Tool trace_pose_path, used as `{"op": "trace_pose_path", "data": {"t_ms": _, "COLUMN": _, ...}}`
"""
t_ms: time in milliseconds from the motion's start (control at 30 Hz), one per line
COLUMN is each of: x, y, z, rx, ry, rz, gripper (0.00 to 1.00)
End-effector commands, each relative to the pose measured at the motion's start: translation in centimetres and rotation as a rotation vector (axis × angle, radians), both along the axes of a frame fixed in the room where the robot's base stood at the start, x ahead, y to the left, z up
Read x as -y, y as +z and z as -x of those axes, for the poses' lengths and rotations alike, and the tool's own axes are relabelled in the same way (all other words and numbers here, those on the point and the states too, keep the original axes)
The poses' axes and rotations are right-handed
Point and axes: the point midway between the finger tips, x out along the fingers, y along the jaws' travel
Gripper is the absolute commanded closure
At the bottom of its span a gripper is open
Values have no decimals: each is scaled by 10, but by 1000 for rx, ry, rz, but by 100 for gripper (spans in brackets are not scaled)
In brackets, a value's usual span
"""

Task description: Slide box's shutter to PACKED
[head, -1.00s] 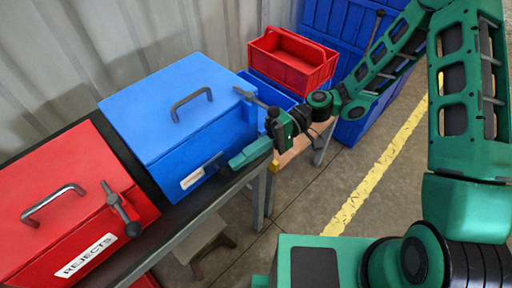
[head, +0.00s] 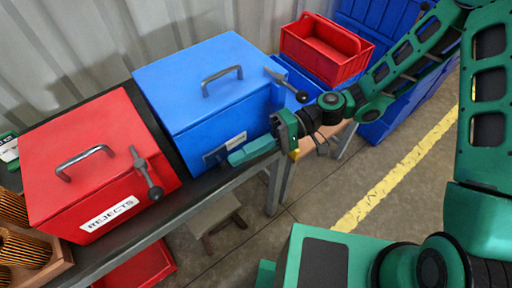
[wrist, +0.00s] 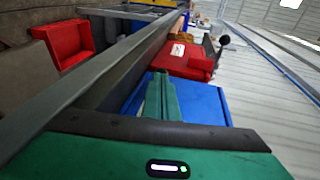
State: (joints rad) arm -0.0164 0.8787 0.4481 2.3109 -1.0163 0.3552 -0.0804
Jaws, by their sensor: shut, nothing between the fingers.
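The blue box (head: 205,85) stands on the bench with its lid down, and also shows in the wrist view (wrist: 212,107). On its front a dark shutter (head: 213,156) sits toward the left, and a white label (head: 236,139) shows to its right; its lettering is too small to read. My gripper (head: 236,158) is shut and empty. Its green fingers point left along the front of the box, with the tips close by the shutter's right side; I cannot tell whether they touch. The fingers also show in the wrist view (wrist: 160,90).
A red REJECTS box (head: 90,160) with a handle and lever stands left of the blue box. A red crate (head: 325,50) sits behind right. A red bin (head: 140,268) lies low under the bench.

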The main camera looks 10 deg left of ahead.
Motion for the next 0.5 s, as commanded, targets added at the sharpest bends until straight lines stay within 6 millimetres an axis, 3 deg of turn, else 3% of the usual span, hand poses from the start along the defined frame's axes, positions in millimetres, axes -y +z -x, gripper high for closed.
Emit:
{"op": "trace_pose_path", "data": {"t_ms": 333, "x": -3, "y": 1, "z": 3, "rx": 2, "ry": 4, "rz": -4, "gripper": 100}}
{"op": "trace_pose_path", "data": {"t_ms": 500, "x": 11, "y": 4, "z": -6, "rx": 2, "ry": 2, "rz": -4, "gripper": 100}}
